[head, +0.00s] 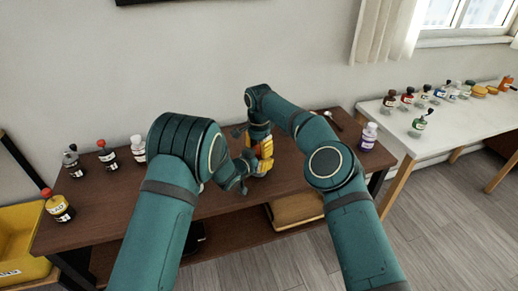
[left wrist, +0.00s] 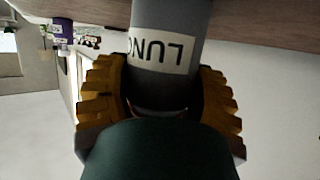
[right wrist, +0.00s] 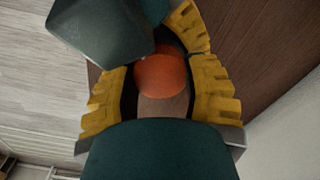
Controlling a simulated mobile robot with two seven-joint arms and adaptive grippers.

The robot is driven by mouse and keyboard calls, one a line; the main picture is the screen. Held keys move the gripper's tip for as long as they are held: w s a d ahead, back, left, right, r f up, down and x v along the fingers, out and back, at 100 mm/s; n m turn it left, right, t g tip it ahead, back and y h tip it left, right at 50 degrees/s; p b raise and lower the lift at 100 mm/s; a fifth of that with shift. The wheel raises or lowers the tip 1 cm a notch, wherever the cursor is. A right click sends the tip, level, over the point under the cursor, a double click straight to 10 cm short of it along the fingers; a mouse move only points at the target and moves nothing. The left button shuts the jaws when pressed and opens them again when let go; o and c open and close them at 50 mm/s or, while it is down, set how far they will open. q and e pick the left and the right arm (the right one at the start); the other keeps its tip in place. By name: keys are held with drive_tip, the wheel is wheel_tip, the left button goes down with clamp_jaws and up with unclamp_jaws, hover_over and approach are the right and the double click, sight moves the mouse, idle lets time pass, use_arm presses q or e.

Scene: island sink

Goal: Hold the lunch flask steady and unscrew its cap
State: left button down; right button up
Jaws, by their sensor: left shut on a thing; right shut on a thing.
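The lunch flask (left wrist: 165,25) is a grey cylinder with a white label reading "LUNC". It stands on the brown table and is mostly hidden behind my grippers in the head view. My left gripper (left wrist: 160,75) is shut around the flask's body, with one yellow finger on each side. The cap (right wrist: 160,76) is orange and round, seen from above in the right wrist view. My right gripper (right wrist: 165,65) is shut on the cap, above my left gripper. A dark green part of my left arm crosses the upper left of that view.
A yellow-and-dark bottle (head: 60,208) and several others stand on the table's left. A purple-labelled bottle (head: 368,138) stands at its right end. A white table (head: 455,125) with several bottles is at right. A yellow bin (head: 20,243) is at far left.

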drive_tip(key=n, duration=0.6)
drive_tip(key=shift+n, duration=0.4)
drive_tip(key=n, duration=0.5)
drive_tip(key=o, duration=1.2)
drive_tip(key=shift+o, duration=0.2)
drive_tip(key=shift+a, duration=0.1)
drive_tip(key=shift+s+a+r, duration=0.1)
